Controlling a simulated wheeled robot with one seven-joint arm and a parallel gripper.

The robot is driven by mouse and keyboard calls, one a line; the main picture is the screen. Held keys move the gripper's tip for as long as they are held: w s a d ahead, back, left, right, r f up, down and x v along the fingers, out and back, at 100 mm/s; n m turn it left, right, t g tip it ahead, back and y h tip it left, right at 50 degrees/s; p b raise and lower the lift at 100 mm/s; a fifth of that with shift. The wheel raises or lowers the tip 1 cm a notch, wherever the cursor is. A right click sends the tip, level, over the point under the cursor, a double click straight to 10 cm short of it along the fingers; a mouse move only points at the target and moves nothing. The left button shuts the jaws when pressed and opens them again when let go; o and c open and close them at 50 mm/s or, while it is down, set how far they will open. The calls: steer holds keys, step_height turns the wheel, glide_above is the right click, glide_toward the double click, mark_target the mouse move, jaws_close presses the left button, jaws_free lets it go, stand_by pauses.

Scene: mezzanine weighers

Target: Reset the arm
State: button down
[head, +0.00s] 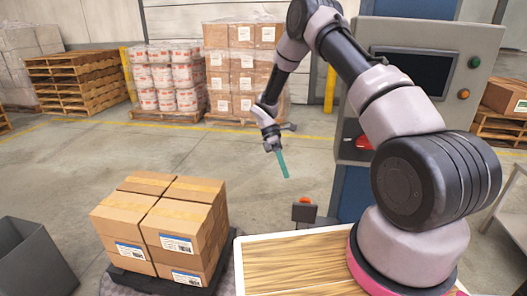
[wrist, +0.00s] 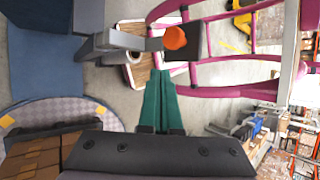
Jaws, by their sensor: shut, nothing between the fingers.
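My gripper (head: 286,176) hangs at the end of my raised arm, left of the grey control cabinet in the head view. Its teal fingers point down and slightly right, over open floor. In the wrist view my gripper (wrist: 160,73) shows its two teal fingers together, with nothing between them. My arm bends up from its base at the right, over the top, and down to the gripper.
Stacked cartons (head: 165,225) stand at front left on a dark platform. A wooden-topped surface (head: 290,262) lies in front. The grey cabinet (head: 465,50) rises behind my arm. An orange button (wrist: 175,38) on a post is close beyond the fingers. Loaded pallets stand farther back.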

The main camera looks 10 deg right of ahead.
steer(key=s+d+r+m+t+y, duration=0.2)
steer(key=r+m+t, duration=0.25)
steer(key=r, duration=0.95)
steer(key=s+d+r+m+t+y, duration=0.1)
steer(key=s+d+r+m+t, duration=0.3)
steer(key=r, duration=1.1)
steer(key=s+r+m+t+y, duration=0.2)
steer(key=s+r+m+t, duration=0.5)
steer(key=s+r+m, duration=0.4)
steer(key=s+r, duration=0.1)
steer(key=s, duration=0.3)
steer(key=shift+d, duration=0.15)
